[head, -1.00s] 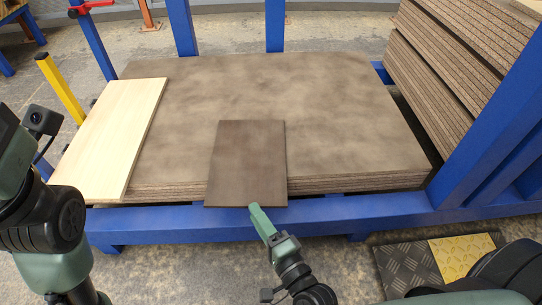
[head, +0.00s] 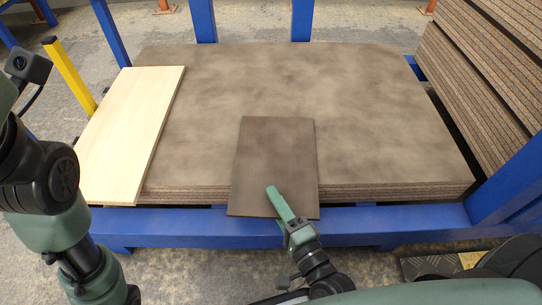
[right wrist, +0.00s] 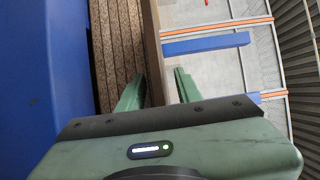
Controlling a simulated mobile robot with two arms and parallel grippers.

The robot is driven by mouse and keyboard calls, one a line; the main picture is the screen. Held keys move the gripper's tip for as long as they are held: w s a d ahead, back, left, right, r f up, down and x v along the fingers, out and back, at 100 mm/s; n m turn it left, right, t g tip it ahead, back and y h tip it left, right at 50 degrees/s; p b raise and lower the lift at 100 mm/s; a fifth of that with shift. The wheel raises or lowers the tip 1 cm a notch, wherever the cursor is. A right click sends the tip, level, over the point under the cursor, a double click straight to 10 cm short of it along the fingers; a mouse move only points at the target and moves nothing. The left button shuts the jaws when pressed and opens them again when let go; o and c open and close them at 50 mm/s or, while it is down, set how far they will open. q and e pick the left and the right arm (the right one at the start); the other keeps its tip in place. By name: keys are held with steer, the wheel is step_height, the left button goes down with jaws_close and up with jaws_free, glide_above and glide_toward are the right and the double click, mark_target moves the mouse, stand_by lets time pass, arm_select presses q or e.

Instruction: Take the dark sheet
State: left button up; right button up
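The dark sheet (head: 272,145) is a small dark brown board lying on the large brown board stack, its near end sticking out over the blue front rail. It also shows edge-on in the right wrist view (right wrist: 154,50). My right gripper (head: 272,190) is at the sheet's near end, with one green finger above its top face; the other finger is hidden below in the head view. In the right wrist view the gripper (right wrist: 158,80) has its fingers apart, one on each side of the sheet, with a gap on the right. My left arm shows at the left, but its gripper does not.
The board stack (head: 370,110) lies in a blue frame (head: 400,218). A pale board (head: 125,130) lies on its left side. More stacked boards (head: 475,75) stand at the right, and a yellow post (head: 70,75) at the left.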

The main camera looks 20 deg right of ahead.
steer(key=shift+s, duration=0.1)
jaws_close()
stand_by(1.2)
steer(key=shift+r, duration=0.1)
